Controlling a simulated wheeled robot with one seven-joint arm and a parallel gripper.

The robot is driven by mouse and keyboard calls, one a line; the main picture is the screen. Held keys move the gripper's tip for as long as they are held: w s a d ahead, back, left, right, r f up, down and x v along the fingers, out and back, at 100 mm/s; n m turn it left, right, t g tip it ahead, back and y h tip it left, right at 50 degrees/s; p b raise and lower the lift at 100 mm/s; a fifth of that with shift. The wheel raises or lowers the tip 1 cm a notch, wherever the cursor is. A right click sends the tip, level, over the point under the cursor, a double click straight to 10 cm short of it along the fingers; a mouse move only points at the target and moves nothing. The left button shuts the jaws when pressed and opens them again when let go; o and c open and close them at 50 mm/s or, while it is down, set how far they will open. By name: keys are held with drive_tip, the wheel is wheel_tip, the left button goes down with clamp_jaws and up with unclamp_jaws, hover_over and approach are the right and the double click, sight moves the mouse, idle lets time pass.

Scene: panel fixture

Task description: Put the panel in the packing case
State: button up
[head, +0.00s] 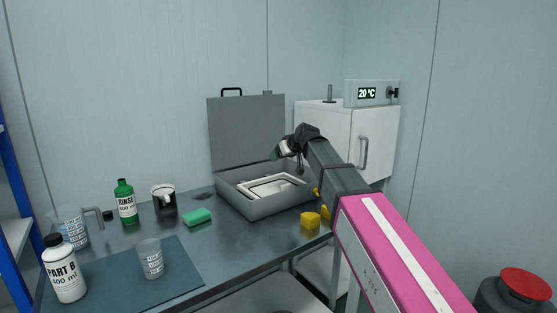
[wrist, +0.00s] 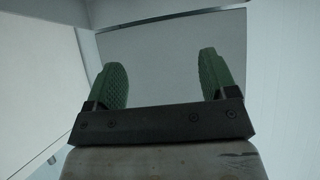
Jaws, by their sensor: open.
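The packing case (head: 262,205) is a grey case with its lid (head: 247,130) standing open, at the back right of the table. A light-framed panel (head: 272,186) lies inside it and looks slightly tilted; how it seats at the bottom is hard to tell. My gripper (head: 279,151) is above the case in front of the lid, apart from the panel. In the wrist view my gripper (wrist: 160,78) has its two green fingers spread with nothing between them.
On the table (head: 255,242) are a green sponge (head: 197,217), yellow block (head: 310,220), black-and-white cup (head: 163,198), green bottle (head: 126,202), clear jug (head: 72,226), white bottle (head: 64,272) and clear beaker (head: 150,260). A white cabinet (head: 378,140) stands behind my arm.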

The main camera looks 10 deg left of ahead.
drive_tip(key=v, duration=0.7)
drive_tip(key=shift+s+d+r, duration=0.2)
drive_tip(key=shift+d+r, duration=0.05)
